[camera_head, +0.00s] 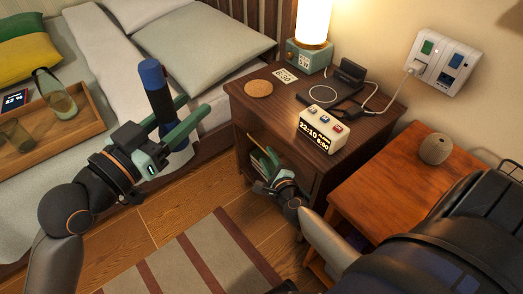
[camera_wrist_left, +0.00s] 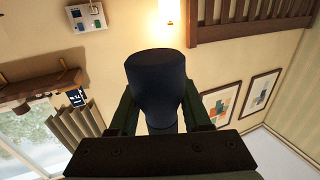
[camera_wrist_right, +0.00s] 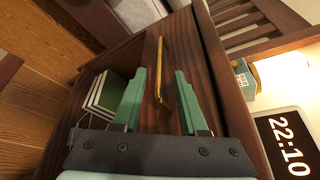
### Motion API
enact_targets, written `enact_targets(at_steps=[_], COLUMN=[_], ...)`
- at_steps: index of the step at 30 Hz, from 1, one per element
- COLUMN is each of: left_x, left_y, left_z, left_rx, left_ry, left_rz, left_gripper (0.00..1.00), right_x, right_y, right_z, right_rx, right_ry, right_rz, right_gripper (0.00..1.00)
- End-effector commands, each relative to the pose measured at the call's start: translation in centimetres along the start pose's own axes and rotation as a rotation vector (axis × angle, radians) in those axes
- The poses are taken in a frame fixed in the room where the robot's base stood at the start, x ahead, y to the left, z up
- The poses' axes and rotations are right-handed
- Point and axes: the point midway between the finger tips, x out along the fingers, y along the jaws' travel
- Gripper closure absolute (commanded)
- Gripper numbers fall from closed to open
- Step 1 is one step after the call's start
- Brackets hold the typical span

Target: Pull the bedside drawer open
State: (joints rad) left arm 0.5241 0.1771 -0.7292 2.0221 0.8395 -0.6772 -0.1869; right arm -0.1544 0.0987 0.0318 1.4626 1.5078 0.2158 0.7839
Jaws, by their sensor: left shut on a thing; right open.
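The dark wooden bedside table (camera_head: 300,90) stands beside the bed. Its drawer front (camera_wrist_right: 130,55) looks shut, with a slim brass bar handle (camera_wrist_right: 160,70). My right gripper (camera_head: 266,158) is open in front of the table. In the right wrist view, the handle appears between its two green fingers (camera_wrist_right: 160,85); I cannot tell whether they touch it. My left gripper (camera_head: 168,125) is shut on a dark blue cylinder (camera_head: 154,80), held upright above the bed's edge. The cylinder also shows in the left wrist view (camera_wrist_left: 158,78).
A digital clock (camera_head: 322,130), a cork coaster (camera_head: 259,88), a lamp (camera_head: 312,25) and a charger (camera_head: 322,94) stand on the tabletop. Books (camera_wrist_right: 108,92) sit in the open shelf below the drawer. An orange wooden stand (camera_head: 385,190) is close on the right.

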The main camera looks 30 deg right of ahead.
Motion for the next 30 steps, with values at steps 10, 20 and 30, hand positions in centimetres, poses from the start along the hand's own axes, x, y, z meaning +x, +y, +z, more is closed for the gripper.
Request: enact_targets(at_steps=[10, 20, 30], left_x=[0.0, 0.0, 0.0], left_y=[0.0, 0.0, 0.0], left_z=[1.3, 1.4, 1.4], left_rx=[0.001, 0.001, 0.001], left_ry=[0.002, 0.002, 0.002], left_rz=[0.000, 0.000, 0.000], left_gripper=[1.00, 1.00, 1.00], right_x=[4.7, 5.2, 5.2], right_y=[0.1, 0.0, 0.0], right_z=[-0.1, 0.0, 0.0], right_rx=[-0.001, -0.002, -0.002], right_ry=[0.000, 0.000, 0.000], right_rz=[0.000, 0.001, 0.001], right_gripper=[0.58, 0.58, 0.89])
